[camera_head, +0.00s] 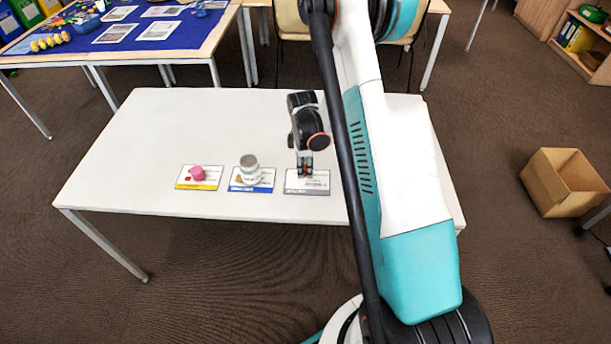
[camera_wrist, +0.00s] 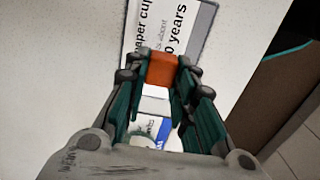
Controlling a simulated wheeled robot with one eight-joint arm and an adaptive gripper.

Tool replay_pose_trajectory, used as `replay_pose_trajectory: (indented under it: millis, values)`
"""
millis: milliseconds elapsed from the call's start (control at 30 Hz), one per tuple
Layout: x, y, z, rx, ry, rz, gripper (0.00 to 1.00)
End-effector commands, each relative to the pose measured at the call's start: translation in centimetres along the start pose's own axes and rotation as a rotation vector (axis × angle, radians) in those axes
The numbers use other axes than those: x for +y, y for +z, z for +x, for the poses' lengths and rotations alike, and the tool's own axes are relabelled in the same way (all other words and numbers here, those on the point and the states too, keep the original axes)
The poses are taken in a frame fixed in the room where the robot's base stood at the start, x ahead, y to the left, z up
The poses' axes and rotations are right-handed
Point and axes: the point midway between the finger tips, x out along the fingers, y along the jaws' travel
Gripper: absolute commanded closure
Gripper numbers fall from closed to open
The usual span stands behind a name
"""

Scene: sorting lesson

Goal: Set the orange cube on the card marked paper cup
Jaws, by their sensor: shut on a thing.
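The orange cube (camera_wrist: 162,68) is between the fingertips of my gripper (camera_wrist: 158,78) in the wrist view, and the gripper is shut on it. The card marked paper cup (camera_wrist: 146,28) lies just beyond and under the cube in that view; its text is partly covered. In the head view my gripper (camera_head: 305,171) points down over this grey-striped card (camera_head: 317,188), the rightmost of three on the white table. I cannot tell whether the cube touches the card or is held slightly above it. The cube is hard to make out in the head view.
A yellow-striped card (camera_head: 187,186) bears a pink object (camera_head: 197,173). The table's left part is clear. An open cardboard box (camera_head: 562,190) stands on the floor at right.

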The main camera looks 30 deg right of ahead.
Motion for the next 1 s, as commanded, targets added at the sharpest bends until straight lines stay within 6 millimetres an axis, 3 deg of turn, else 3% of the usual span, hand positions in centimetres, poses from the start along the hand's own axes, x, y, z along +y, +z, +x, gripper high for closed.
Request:
replay_pose_trajectory:
  millis: [233,667,700,767,1000]
  values:
    - [0.0,-0.1,3.5,0.000,0.000,0.000,0.93]
    - [0.0,-0.1,4.1,0.000,0.000,0.000,0.93]
    - [0.0,-0.1,4.0,0.000,0.000,0.000,0.67]
    - [0.0,-0.1,4.0,0.000,0.000,0.000,0.56]
    - [0.0,-0.1,4.0,0.000,0.000,0.000,0.56]
